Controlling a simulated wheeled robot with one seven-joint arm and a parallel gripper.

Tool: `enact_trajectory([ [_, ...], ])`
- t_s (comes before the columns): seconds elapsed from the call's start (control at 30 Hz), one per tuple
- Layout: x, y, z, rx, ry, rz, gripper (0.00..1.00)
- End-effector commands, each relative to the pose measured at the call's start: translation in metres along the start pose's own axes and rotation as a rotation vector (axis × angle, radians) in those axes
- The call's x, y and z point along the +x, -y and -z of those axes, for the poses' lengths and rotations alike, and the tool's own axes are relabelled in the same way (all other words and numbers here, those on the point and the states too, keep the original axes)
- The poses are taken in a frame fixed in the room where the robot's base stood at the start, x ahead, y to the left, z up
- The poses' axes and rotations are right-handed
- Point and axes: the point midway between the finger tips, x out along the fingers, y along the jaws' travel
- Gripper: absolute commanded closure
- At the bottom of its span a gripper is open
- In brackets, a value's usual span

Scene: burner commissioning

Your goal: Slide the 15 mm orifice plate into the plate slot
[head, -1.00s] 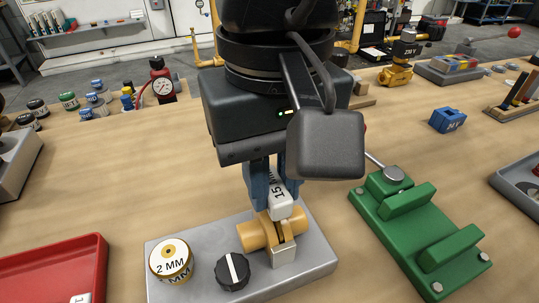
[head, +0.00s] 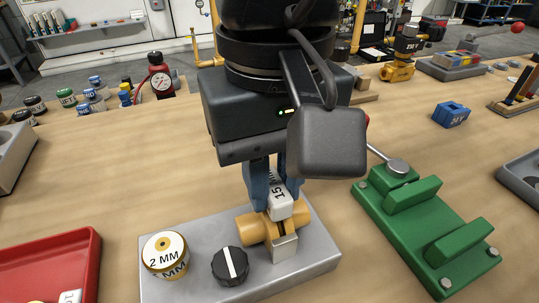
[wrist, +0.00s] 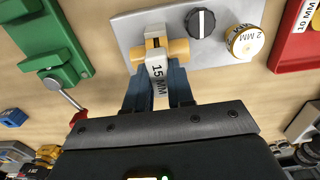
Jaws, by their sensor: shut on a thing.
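My gripper (head: 268,187) is shut on the white tag of the 15 mm orifice plate (head: 281,205), marked "15 MM"; the tag also shows in the wrist view (wrist: 158,76). The tag sits right at the brass pipe fitting (head: 251,229), above its middle where a dark slot gap shows. In the wrist view the tag's far end meets the middle of the brass fitting (wrist: 178,50). The plate's lower part is hidden, so I cannot tell how deep it sits. The fitting is on a grey base (head: 205,228) with a small metal bracket (head: 285,248).
On the grey base stand a black knob (head: 230,266) and a brass "2 MM" piece (head: 165,254). A green fixture (head: 425,235) with a lever is close on the right. A red tray (head: 50,265) is at the left. A blue block (head: 451,115) lies further right.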

Motion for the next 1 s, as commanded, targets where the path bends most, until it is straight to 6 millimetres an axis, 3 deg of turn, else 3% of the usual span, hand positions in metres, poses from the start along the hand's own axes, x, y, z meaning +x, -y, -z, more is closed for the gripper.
enact_trajectory([
  [0.03, 0.002, 0.0, 0.0, 0.0, 0.0, 0.0, 1.0],
  [0.07, 0.002, 0.0, 0.0, 0.0, 0.0, 0.0, 0.76],
  [0.37, 0.001, 0.0, 0.0, 0.0, 0.0, 0.0, 0.48],
  [0.67, -0.003, 0.0, 0.0, 0.0, 0.0, 0.0, 0.48],
  [1.0, -0.053, 0.0, 0.0, 0.0, -0.002, -0.001, 0.48],
])
